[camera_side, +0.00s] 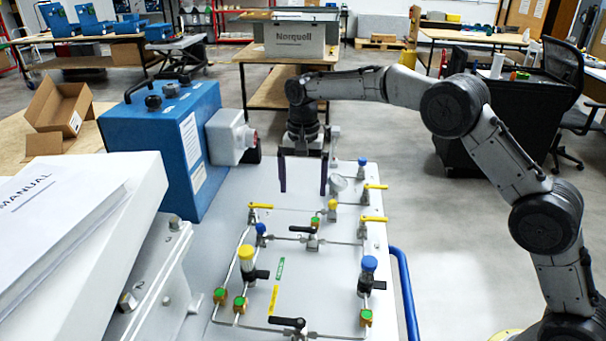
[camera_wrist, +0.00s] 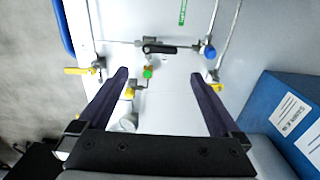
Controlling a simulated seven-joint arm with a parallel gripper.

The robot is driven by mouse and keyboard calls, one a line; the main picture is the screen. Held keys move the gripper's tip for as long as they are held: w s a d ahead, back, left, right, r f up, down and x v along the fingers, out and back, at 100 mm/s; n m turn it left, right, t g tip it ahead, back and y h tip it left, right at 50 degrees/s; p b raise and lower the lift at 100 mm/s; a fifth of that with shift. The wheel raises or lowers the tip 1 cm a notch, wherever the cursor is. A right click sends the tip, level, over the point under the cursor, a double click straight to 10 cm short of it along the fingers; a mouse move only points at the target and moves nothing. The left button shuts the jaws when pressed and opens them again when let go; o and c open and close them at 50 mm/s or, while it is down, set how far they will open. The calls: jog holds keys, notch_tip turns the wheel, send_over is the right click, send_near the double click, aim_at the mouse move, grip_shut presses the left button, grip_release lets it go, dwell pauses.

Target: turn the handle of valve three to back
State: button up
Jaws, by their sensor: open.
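No valve carries a number I can read, so I cannot tell which is valve three. On the white panel (camera_side: 212,262), a black-handled valve (camera_side: 303,229) sits mid-panel; its handle lies crosswise, also in the wrist view (camera_wrist: 155,49). Yellow handles sit at the panel's left (camera_side: 260,205), right (camera_side: 373,219) and far right (camera_side: 376,186). Another black handle (camera_side: 287,322) is at the near edge. My gripper (camera_side: 303,191) is open and empty, pointing down above the far part of the panel, touching no handle. Its two fingers also show in the wrist view (camera_wrist: 159,76).
A blue box (camera_side: 165,140) with a grey connector housing (camera_side: 230,136) stands left of my gripper. Blue-capped (camera_side: 369,264) and yellow-capped (camera_side: 246,254) fittings rise from the panel. A pressure gauge (camera_side: 338,184) stands near the far edge. A blue rail (camera_side: 405,290) runs along the right.

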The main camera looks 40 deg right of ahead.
jog(key=shift+r, duration=1.35)
jog(key=s+d+r+t, duration=0.2)
jog(key=s+r, duration=0.1)
jog(key=r, duration=0.7)
jog(key=s+d+r+t, duration=0.25)
jog(key=s+r, duration=0.55)
jog(key=s, duration=0.5)
jog(key=s+d+f+n, duration=0.1)
jog(key=s+d+n, duration=0.15)
jog(key=s, duration=1.05)
jog(key=s+f+n+t, duration=0.1)
jog(key=s+f+n, duration=0.5)
jog(key=s+f, duration=0.3)
notch_tip(320, 180, down, 2)
jog(key=shift+f+n, duration=0.2)
jog(key=shift+n, duration=0.15)
